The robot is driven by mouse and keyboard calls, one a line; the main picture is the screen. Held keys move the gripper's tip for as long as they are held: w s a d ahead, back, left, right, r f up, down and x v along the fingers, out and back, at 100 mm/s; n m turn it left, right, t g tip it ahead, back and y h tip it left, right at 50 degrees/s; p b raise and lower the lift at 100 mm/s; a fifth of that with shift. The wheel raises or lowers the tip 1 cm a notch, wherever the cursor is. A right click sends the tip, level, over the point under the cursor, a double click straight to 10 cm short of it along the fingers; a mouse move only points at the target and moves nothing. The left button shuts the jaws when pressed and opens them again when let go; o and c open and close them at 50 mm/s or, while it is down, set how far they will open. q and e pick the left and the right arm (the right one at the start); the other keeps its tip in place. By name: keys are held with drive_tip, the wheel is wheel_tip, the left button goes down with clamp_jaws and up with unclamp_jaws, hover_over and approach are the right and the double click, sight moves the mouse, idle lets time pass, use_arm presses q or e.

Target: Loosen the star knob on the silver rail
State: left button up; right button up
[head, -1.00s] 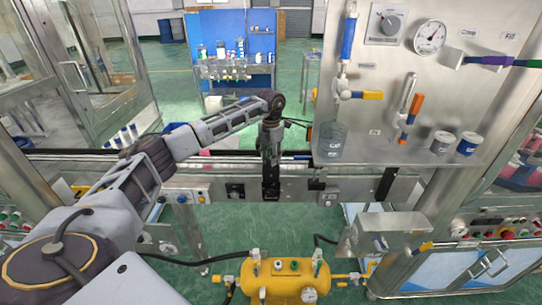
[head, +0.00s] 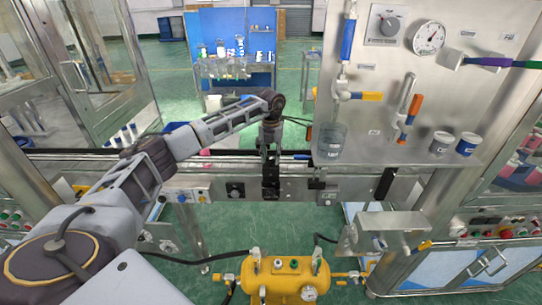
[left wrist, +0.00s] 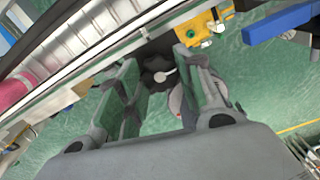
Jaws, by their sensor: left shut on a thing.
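The silver rail (head: 296,189) runs across the middle of the head view, and its edge crosses the upper left of the left wrist view. My left gripper (head: 270,193) points down at the front of the rail. In the left wrist view the dark star knob (left wrist: 157,76), with a pale round centre and a short pale stem, sits between the two fingers of my left gripper (left wrist: 158,88). The gripper is shut on the knob. In the head view the gripper hides the knob. My right gripper is in neither view.
A dark clamp (head: 316,190) sits on the rail right of the gripper. A steel panel (head: 455,95) with a gauge and valves stands at the right. A yellow tank (head: 285,280) stands below the rail. Green floor shows between them.

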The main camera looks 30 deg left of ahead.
sight(271, 158)
use_arm(q)
drive_tip(key=shift+w+r, duration=0.1)
drive_tip(key=o, duration=1)
drive_tip(key=shift+o, duration=0.2)
wheel_tip(271, 158, up, 12)
idle(0.3)
